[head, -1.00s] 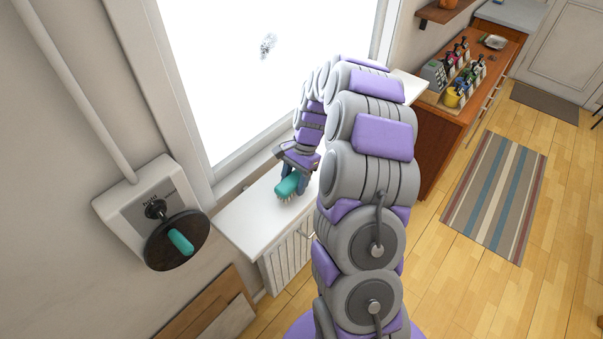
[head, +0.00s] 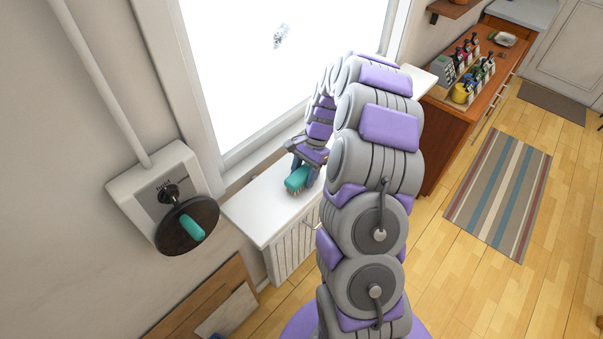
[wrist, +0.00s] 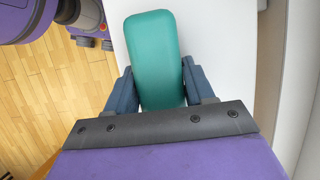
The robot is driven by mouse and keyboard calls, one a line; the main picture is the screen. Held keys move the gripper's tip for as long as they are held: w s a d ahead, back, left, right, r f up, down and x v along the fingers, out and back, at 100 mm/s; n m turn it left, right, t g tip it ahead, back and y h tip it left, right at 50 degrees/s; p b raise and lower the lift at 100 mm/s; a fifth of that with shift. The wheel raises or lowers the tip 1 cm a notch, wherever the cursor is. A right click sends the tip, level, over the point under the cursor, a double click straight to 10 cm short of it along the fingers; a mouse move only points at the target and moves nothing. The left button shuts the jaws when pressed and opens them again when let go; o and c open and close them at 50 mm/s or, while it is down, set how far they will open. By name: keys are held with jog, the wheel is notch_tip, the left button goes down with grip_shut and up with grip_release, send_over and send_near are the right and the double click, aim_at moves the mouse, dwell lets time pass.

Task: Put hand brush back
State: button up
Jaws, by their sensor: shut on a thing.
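A teal hand brush (head: 297,178) is in my gripper (head: 305,172), above the white window sill shelf (head: 262,208). In the wrist view the brush's smooth teal back (wrist: 156,55) faces the camera, and the two dark fingers of my gripper (wrist: 158,90) press on its sides. Its bristles point down in the head view. A second teal object (head: 186,228), like a brush, lies on a round dark wooden disc (head: 172,240) at a white wall box (head: 150,190) on the left.
The white sill runs under the bright window (head: 280,60) with a radiator (head: 292,243) below it. A wooden cabinet (head: 470,110) with several bottles stands at the back right. A striped rug (head: 500,190) lies on the open floor. Wooden boards (head: 205,305) lean at the lower left.

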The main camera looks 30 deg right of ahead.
jog(key=d, duration=0.3)
jog(key=shift+d+f, duration=0.2)
jog(key=o, duration=0.6)
jog(key=shift+d, duration=0.2)
jog(key=shift+o, duration=0.9)
jog(key=shift+a, duration=0.25)
jog(key=o, duration=0.3)
jog(key=shift+a+r, duration=0.15)
jog(key=shift+a, duration=1.35)
jog(key=shift+d, duration=0.2)
jog(key=d+r, duration=0.4)
jog(key=shift+w+r, duration=0.1)
jog(key=shift+w, duration=0.3)
jog(key=a+p+v, duration=0.1)
jog(key=v, duration=1.1)
jog(key=shift+a+r, duration=0.25)
jog(key=shift+r, duration=0.05)
jog(key=shift+a+r, duration=0.15)
jog(key=shift+a, duration=1.05)
jog(key=shift+d, duration=0.8)
jog(key=c, duration=0.5)
jog(key=shift+d, duration=0.25)
jog(key=shift+c, duration=1.4)
jog(key=shift+a, duration=0.9)
jog(key=c, duration=0.6)
grip_shut()
jog(key=shift+d, duration=0.15)
